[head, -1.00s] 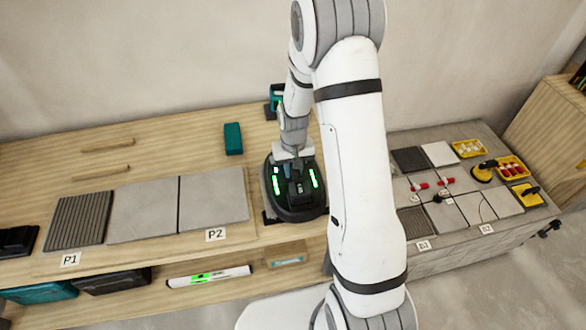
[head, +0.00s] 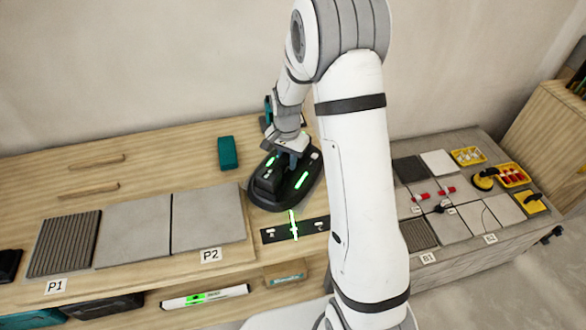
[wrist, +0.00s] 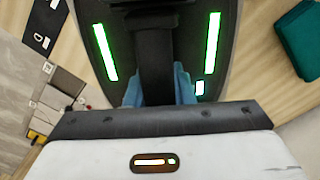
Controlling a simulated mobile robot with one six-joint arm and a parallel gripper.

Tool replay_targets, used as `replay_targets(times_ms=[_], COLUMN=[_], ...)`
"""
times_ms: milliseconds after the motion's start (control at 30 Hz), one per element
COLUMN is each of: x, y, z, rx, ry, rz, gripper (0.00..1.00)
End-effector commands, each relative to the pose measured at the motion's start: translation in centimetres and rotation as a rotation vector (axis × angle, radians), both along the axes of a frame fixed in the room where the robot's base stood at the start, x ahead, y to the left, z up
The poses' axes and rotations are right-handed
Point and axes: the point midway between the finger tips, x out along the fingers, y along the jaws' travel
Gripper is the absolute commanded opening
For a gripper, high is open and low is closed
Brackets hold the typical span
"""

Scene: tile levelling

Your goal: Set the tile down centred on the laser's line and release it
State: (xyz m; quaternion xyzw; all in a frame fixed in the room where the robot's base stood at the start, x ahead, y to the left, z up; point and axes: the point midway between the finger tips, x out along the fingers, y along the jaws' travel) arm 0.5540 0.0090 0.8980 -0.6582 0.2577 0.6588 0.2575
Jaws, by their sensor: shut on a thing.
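My gripper (head: 290,152) is shut on the handle of a dark, rounded tool with green light strips (head: 268,196). In the wrist view, blue fingertips (wrist: 159,92) clasp the handle of this tool (wrist: 192,25). I see no tile under the tool; its underside is hidden. A bright green laser line (head: 293,222) crosses a black strip (head: 312,228) just in front of the tool. A teal device (head: 268,108) stands behind my wrist, partly hidden. Two grey tiles (head: 134,232) (head: 208,216) and a ribbed tile (head: 64,245) lie on the board by labels P1 and P2.
A teal box (head: 228,153) lies behind the tool, with wooden strips (head: 90,190) farther left. A level (head: 205,297) and dark cases lie on the shelf below. The right bench (head: 440,249) holds tiles, clips and yellow trays (head: 515,174). The bench's back left is mostly clear.

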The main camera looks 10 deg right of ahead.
Motion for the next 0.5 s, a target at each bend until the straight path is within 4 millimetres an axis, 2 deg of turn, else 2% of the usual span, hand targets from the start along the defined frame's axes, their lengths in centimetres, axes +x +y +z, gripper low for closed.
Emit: replay_targets(times_ms=[500], x=[2.8], y=[-0.2], z=[3.4], rx=[0.002], ry=[-0.007], rz=[-0.702], gripper=[0.0])
